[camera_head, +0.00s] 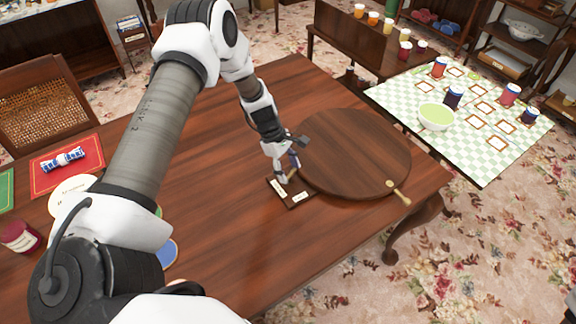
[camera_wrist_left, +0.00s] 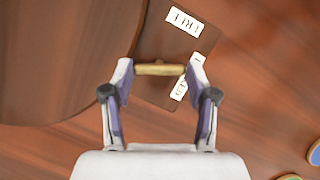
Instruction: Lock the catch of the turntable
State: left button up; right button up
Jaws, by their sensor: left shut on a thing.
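The turntable (camera_head: 355,150) is a round dark wooden disc on the table, with a brass-tipped handle (camera_head: 402,197) at its lower right edge. A small dark plate (camera_head: 291,199) with two white labels lies at its lower left edge. In the left wrist view, one label (camera_wrist_left: 185,22) reads FREE; the other label (camera_wrist_left: 181,90) is partly hidden by a finger. My left gripper (camera_head: 283,178) is over this plate. Its fingertips are shut on a short brass bar, the catch (camera_wrist_left: 159,70), lying across between them. The bar's far connection is hidden. My right gripper is not in view.
The wooden table (camera_head: 225,225) is clear around the disc. A red mat (camera_head: 82,165) with a blue-white roll and a dark red jar (camera_head: 20,236) are at left. A side table (camera_head: 470,155) with a checked cloth, a bowl and jars stands at right.

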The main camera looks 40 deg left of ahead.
pick_arm(q)
jog(key=m+g+b, duration=0.1)
jog(key=m, duration=0.1)
jog(key=m+g+b, duration=0.1)
jog(key=m, duration=0.2)
jog(key=shift+d+f, duration=0.1)
jog(key=shift+f, duration=0.05)
jog(key=shift+w, duration=0.1)
dwell(0.4)
jog(key=o, duration=1.2)
jog(key=shift+c, duration=0.2)
jog(key=v, duration=1.2)
jog(key=shift+d, duration=0.15)
